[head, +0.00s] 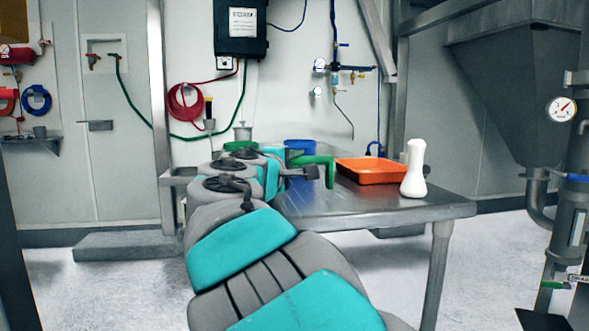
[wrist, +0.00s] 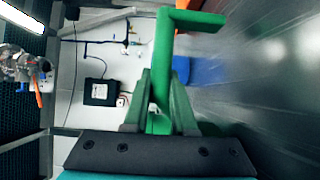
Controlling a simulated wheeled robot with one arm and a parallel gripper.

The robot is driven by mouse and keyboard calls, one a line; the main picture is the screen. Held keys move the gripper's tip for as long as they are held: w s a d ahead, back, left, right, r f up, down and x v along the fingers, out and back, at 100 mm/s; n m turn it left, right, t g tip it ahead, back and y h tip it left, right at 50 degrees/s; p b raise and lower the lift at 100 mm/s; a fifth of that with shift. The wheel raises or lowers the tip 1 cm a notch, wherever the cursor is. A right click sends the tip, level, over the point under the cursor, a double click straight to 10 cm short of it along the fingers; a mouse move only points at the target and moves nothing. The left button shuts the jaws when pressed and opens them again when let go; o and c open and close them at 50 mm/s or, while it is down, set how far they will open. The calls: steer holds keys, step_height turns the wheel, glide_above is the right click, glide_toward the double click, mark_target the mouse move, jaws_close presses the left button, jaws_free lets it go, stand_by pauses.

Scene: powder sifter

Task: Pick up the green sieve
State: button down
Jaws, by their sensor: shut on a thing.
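The green sieve shows as a long green bar with a bent end in the wrist view (wrist: 200,20) and as a green angled piece above the table in the head view (head: 325,160). My gripper (wrist: 160,100) is shut on the bar, one finger on each side. In the head view my gripper (head: 305,173) is at the table's left end, partly hidden by my arm. The rest of the sieve is hidden, so I cannot tell whether it touches anything.
The metal table (head: 400,208) holds an orange tray (head: 370,172), a white bottle (head: 414,172) and a blue container (head: 300,146) behind. The table's front middle is clear.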

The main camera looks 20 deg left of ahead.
step_height(320, 180, up, 16)
steer(key=p, duration=0.4)
stand_by(1.9)
